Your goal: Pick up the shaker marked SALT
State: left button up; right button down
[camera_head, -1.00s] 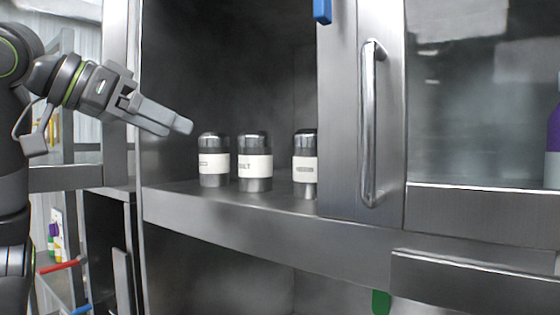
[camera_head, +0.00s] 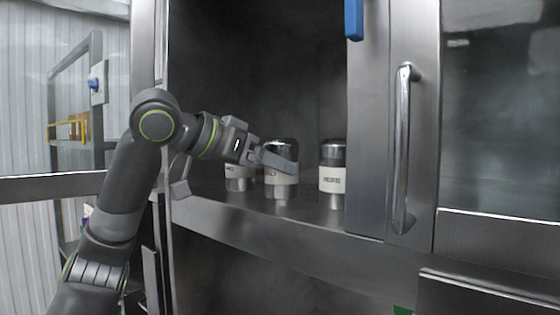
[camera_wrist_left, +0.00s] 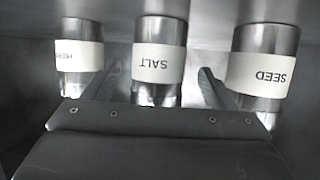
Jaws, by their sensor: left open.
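The SALT shaker (camera_wrist_left: 158,62) is a steel cylinder with a white label, in the middle of the wrist view; its lettering appears upside down there. In the head view it is the middle shaker (camera_head: 281,191), partly hidden by my left gripper (camera_head: 272,158). My left gripper is open. In the wrist view its two fingers (camera_wrist_left: 158,84) point toward the shelf, one on each side of the SALT shaker, with gaps visible. I cannot tell how far the fingertips reach along it. My right gripper is not in view.
The SEED shaker (camera_wrist_left: 266,72) and a shaker whose label seems to read HERB (camera_wrist_left: 78,54) flank the SALT shaker closely. They all stand on a steel cabinet shelf (camera_head: 300,221). A door with a vertical handle (camera_head: 403,150) is at the right.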

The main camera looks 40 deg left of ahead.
pick_arm(q)
jog(key=p+x, duration=0.1)
jog(key=x, duration=0.3)
jog(key=shift+w+d+r, duration=0.1)
jog(key=shift+d, duration=0.05)
jog(key=shift+c, duration=0.9)
jog(key=c, duration=0.9)
jog(key=shift+r, duration=0.1)
